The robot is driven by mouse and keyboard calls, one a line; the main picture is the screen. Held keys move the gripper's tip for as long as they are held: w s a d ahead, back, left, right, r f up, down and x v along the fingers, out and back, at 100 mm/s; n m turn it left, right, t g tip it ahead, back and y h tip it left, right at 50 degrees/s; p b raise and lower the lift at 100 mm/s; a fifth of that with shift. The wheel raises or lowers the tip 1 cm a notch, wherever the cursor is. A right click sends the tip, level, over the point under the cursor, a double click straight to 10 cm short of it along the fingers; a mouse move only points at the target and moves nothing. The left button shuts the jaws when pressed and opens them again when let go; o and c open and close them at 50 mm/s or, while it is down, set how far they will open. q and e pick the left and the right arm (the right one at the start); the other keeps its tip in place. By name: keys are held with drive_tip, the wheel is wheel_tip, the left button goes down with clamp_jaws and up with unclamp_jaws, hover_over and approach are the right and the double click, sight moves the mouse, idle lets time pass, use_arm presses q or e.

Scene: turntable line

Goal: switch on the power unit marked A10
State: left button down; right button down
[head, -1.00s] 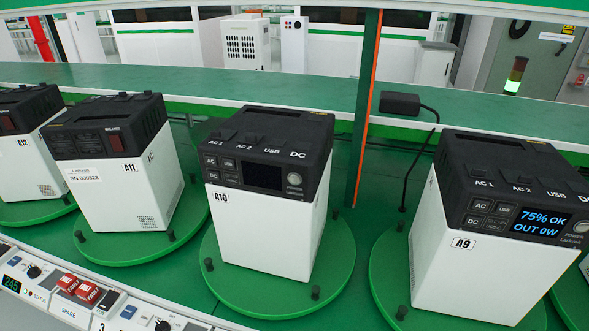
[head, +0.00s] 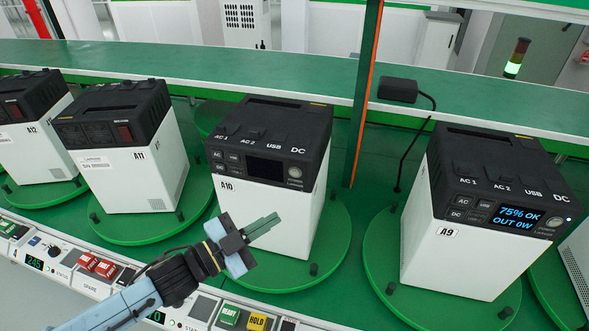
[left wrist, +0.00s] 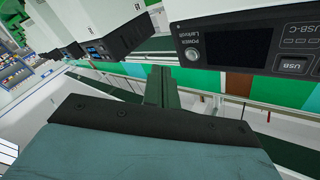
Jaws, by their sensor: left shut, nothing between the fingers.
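The power unit marked A10 (head: 232,200) is a white box with a black top, standing on a round green turntable (head: 325,250). Its front panel faces me and its small screen (head: 265,168) is dark. Its round silver power button (head: 295,172) is at the panel's right end. My left gripper (head: 263,226) is shut and empty, in front of the unit's white lower front and below the panel. In the left wrist view the gripper fingers (left wrist: 162,88) point ahead, and the power button (left wrist: 192,54) shows to their right, apart from them. My right gripper is out of view.
Unit A9 (head: 425,255) stands to the right with its screen lit, reading "75% OK OUT 0W". Units A11 (head: 125,185) and A12 (head: 30,155) stand to the left. A green-orange post (head: 366,95) rises behind A10. A control strip (head: 185,308) with buttons runs along the front.

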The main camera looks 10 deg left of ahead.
sight(295, 173)
use_arm(q)
drive_tip(key=r+h, duration=0.1)
drive_tip(key=s+r+m, duration=0.1)
drive_tip(key=d+r+m+g+h, duration=0.1)
drive_tip(key=shift+s+d+r+h, duration=0.1)
drive_tip(key=shift+s+r+h, duration=0.1)
drive_tip(key=shift+s+h, duration=0.1)
drive_tip(key=shift+w, duration=0.15)
drive_tip(key=w+b, duration=0.2)
drive_tip(key=w, duration=0.6)
drive_tip(key=shift+w, duration=0.35)
drive_tip(key=shift+d, duration=0.1)
idle(1.5)
drive_tip(key=shift+w, duration=0.4)
